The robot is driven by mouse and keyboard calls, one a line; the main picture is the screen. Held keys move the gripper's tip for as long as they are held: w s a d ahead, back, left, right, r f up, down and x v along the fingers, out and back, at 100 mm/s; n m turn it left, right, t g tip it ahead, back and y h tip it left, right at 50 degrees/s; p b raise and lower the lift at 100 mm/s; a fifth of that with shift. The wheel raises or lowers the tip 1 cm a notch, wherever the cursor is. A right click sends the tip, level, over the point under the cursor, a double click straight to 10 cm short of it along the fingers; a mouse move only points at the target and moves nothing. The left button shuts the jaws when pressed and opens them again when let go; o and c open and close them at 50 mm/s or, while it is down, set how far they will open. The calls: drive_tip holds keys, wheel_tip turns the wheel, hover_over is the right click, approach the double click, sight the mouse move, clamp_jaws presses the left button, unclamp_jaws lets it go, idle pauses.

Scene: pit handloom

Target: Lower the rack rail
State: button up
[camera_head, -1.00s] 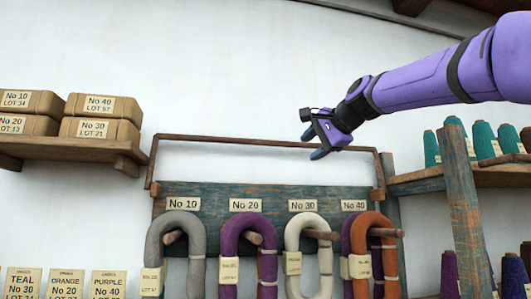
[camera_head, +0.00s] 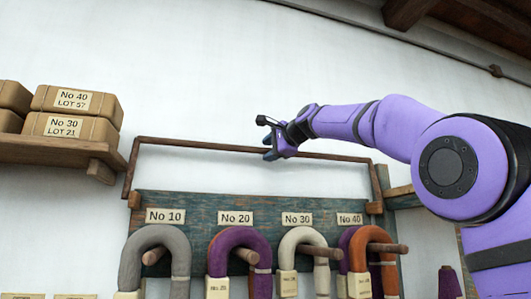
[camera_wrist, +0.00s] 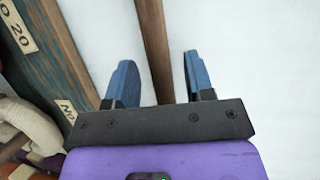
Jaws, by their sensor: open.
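The rack rail (camera_head: 200,145) is a thin brown wooden bar with side arms, standing raised above the blue-green peg board (camera_head: 190,201). My gripper (camera_head: 268,148) is at the rail's top bar, above the gap between the No 20 and No 30 labels. In the wrist view my gripper (camera_wrist: 158,62) has its two blue fingers apart, and the rail (camera_wrist: 153,35) runs between them, with white wall showing on both sides of it. The fingers look clear of the rail; how deep it sits between them is hard to tell.
A shelf (camera_head: 50,151) with labelled packets is at left. White wall fills the space above the rail.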

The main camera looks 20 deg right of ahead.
drive_tip(key=shift+x, duration=1)
clamp_jaws()
drive_tip(key=shift+s, duration=0.15)
